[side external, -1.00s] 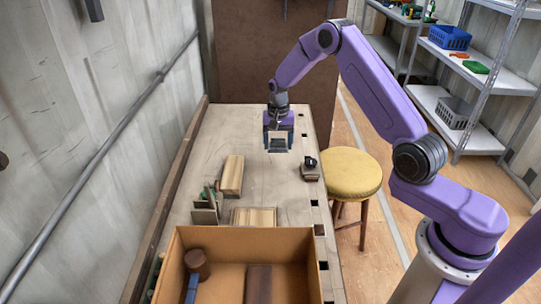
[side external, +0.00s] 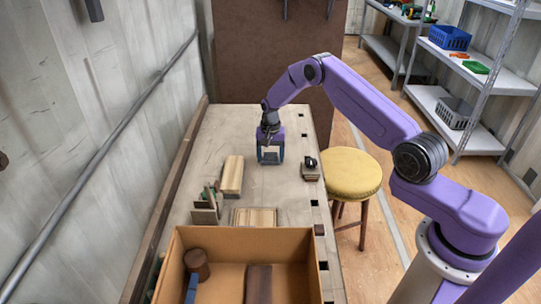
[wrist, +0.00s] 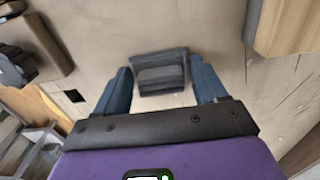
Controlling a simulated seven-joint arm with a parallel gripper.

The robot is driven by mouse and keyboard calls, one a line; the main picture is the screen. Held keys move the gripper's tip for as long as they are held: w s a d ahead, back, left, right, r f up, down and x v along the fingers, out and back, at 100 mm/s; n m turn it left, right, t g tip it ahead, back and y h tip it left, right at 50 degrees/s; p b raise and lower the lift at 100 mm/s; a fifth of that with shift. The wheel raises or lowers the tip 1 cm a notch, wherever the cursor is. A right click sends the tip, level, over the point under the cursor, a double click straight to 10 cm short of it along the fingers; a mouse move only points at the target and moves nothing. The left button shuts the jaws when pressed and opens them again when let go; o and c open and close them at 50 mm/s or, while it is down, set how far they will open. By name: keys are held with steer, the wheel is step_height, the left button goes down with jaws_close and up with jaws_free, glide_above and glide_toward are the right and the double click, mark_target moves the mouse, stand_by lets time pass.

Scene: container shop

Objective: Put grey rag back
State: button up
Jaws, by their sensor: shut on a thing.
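The grey rag (wrist: 160,73) is a small, dark grey folded piece between my two blue fingers in the wrist view. My gripper (wrist: 160,72) is shut on it. In the side view, my gripper (side external: 270,157) points down over the middle of the workbench (side external: 285,200), left of a small block with a black item on it. The rag is too small to make out clearly there, and I cannot tell whether it touches the bench top.
A wooden block (side external: 232,175) lies left of my gripper, and another (side external: 254,217) lies nearer the camera. The black item (side external: 310,163) sits right. A cardboard box (side external: 290,238) stands in front. A yellow stool (side external: 351,173) is beside the bench. The far bench is clear.

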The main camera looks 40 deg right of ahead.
mark_target(271, 154)
steer(key=shift+f, duration=0.15)
steer(key=o, duration=1)
step_height(271, 154, up, 12)
steer(key=s+a+r+n, duration=0.5)
steer(key=s+a+r, duration=0.1)
steer(key=s+a, duration=0.3)
steer(key=s+a+r+n, duration=0.5)
steer(key=s+a+r, duration=0.1)
steer(key=s+a, duration=0.25)
steer(key=s+d+n, duration=0.1)
steer(key=s+n, duration=0.3)
steer(key=s, duration=0.5)
steer(key=s+d+r+n, duration=0.1)
steer(key=s+n, duration=0.2)
steer(key=s, duration=0.6)
steer(key=s+d+n, duration=0.1)
steer(key=s+n, duration=0.3)
steer(key=s, duration=0.5)
steer(key=shift+s+d+r+n, duration=0.2)
steer(key=shift+d+r+n, duration=0.1)
steer(key=shift+d+r, duration=0.1)
